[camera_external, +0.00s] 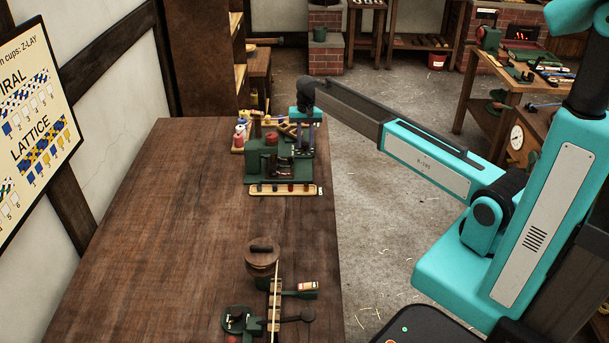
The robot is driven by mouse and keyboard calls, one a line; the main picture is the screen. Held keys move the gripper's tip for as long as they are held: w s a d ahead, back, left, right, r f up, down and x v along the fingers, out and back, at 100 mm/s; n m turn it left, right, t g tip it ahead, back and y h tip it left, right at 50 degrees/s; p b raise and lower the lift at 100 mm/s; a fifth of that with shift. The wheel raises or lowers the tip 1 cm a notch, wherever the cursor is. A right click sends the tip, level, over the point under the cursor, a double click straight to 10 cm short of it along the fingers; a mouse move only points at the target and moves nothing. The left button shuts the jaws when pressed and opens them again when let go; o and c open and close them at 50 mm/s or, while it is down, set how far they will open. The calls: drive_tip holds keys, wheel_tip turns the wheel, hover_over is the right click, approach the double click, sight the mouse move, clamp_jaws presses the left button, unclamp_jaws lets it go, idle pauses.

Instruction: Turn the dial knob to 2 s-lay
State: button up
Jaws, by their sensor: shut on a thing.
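A green machine (262,165) stands toward the far right of the long wooden table. A reddish-brown round part shows on its top. My gripper (301,148) reaches down from the right to the machine's right side. It is shut on a small part there, which I take to be the dial knob. The gripper hides the knob, and its marks and setting are too small to read from here.
A wooden strip (285,190) with several small pieces lies in front of the machine. Spools (240,133) stand behind it at left. A round wooden drum (262,254) and green fittings stand at the table's near end. The table's left half (165,230) is clear.

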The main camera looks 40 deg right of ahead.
sight(305, 143)
drive_tip(key=n+b, duration=0.1)
drive_tip(key=n, duration=0.4)
drive_tip(key=shift+n+b, duration=0.55)
drive_tip(key=shift+n, duration=1.95)
drive_tip(key=o, duration=1)
drive_tip(key=shift+o, duration=0.2)
drive_tip(key=shift+r, duration=0.1)
wheel_tip(305, 143, up, 14)
drive_tip(key=b, duration=0.3)
drive_tip(key=shift+d, duration=0.15)
